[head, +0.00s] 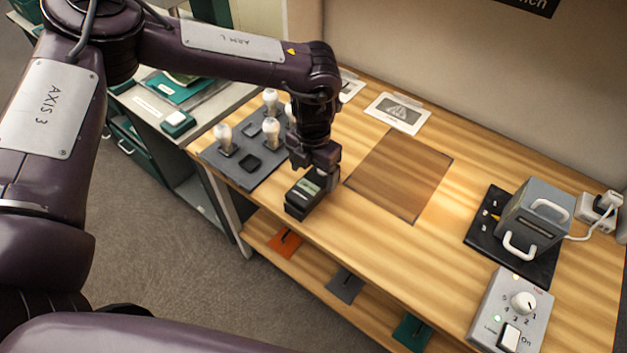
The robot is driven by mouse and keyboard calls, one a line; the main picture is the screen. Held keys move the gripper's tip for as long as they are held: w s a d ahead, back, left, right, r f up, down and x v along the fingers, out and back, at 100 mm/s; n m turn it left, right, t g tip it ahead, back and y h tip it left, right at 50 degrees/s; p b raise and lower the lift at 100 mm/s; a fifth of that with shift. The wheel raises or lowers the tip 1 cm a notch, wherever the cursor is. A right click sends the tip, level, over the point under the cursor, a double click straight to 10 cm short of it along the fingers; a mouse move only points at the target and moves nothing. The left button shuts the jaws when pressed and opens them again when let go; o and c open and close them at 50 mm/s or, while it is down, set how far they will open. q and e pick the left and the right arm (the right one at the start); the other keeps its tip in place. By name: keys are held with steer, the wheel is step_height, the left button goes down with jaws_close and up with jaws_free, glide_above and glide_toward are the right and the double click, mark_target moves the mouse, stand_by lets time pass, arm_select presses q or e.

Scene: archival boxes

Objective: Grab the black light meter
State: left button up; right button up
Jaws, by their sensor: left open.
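The black light meter (298,205) looks like a small dark block with a pale greenish panel on top. It sits near the front edge of the wooden bench, just right of the grey tray. My left gripper (313,178) points down directly over it, with its fingers at or close to the meter's upper part. The gripper is open; whether a finger touches the meter cannot be made out. My right gripper is not in view.
A dark grey tray (222,163) with several white bulbs stands left of the meter. A brown square panel (400,175) lies to the right. Farther right are a grey box with handles (545,215) on a black mat and a control box (497,304) with a knob.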

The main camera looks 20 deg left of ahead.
arm_select(q)
steer(key=shift+f, duration=1.2)
steer(key=c, duration=1.2)
steer(key=shift+o, duration=0.2)
steer(key=shift+r, duration=0.2)
